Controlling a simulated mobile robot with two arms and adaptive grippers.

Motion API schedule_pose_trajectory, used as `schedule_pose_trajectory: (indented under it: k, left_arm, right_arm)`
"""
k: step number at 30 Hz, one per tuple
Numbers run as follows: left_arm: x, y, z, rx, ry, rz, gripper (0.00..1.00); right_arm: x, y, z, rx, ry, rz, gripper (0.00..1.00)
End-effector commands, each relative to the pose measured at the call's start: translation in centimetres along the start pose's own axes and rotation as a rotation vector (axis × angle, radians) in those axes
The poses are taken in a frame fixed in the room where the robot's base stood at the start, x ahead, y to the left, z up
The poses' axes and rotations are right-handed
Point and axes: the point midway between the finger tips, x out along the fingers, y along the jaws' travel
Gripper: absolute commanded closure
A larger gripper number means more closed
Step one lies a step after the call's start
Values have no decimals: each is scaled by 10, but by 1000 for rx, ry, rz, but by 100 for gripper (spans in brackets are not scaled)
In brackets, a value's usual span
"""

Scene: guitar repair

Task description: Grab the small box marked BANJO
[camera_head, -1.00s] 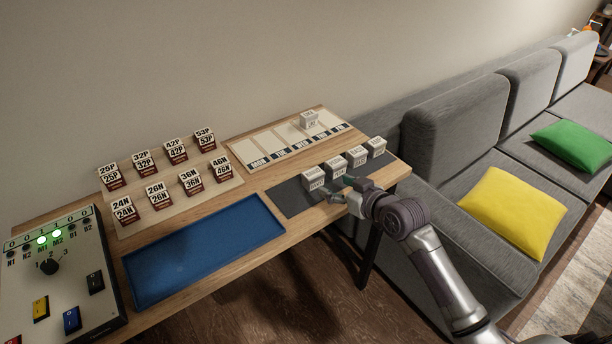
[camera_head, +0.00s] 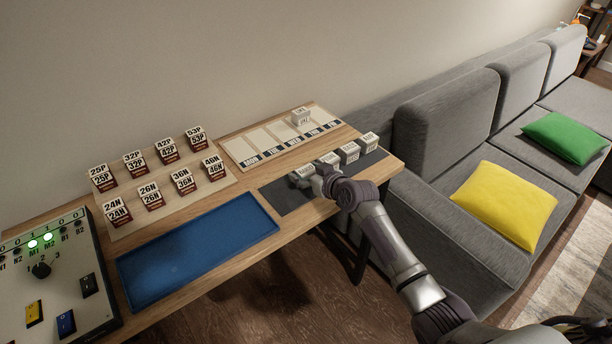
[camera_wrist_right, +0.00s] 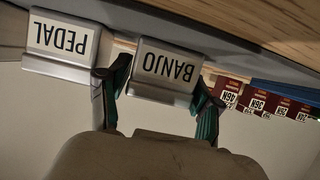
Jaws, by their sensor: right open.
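The small white box marked BANJO (camera_wrist_right: 167,70) is in the middle of the right wrist view, its label upside down. In the head view it is the leftmost box (camera_head: 301,172) of the row on the dark mat (camera_head: 284,199), partly hidden by my gripper. My right gripper (camera_head: 308,181) is open at this box. In the wrist view its two fingers (camera_wrist_right: 158,103) stand one on each side of the box's lower picture edge. I cannot tell whether they touch it. My left gripper is not in view.
A box marked PEDAL (camera_wrist_right: 62,42) stands close beside one finger. More white boxes (camera_head: 349,153) continue the row. A weekday board (camera_head: 262,143) with one box (camera_head: 300,116) lies behind. A blue tray (camera_head: 200,250), labelled blocks (camera_head: 150,196) and a switch panel (camera_head: 60,275) are left.

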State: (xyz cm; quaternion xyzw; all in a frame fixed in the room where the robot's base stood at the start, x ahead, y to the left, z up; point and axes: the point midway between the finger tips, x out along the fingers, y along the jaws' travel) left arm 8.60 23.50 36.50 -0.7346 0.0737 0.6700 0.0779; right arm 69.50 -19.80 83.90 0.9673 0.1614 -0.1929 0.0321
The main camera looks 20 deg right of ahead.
Motion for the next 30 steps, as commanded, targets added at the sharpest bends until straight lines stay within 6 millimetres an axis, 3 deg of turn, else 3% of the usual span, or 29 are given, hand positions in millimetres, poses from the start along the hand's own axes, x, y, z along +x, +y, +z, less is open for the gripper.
schedule_pose_trajectory:
  k: [3, 11, 22, 30]
  left_arm:
    - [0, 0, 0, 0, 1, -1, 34]
    - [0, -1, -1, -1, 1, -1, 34]
    - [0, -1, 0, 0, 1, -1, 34]
    - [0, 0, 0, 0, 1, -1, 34]
  right_arm:
    - [0, 0, 0, 0, 0, 0, 35]
    - [-1, 0, 0, 0, 0, 0, 79]
    - [-3, 0, -6, -1, 2, 0, 79]
    - [-20, 3, -42, -4, 4, 3, 79]
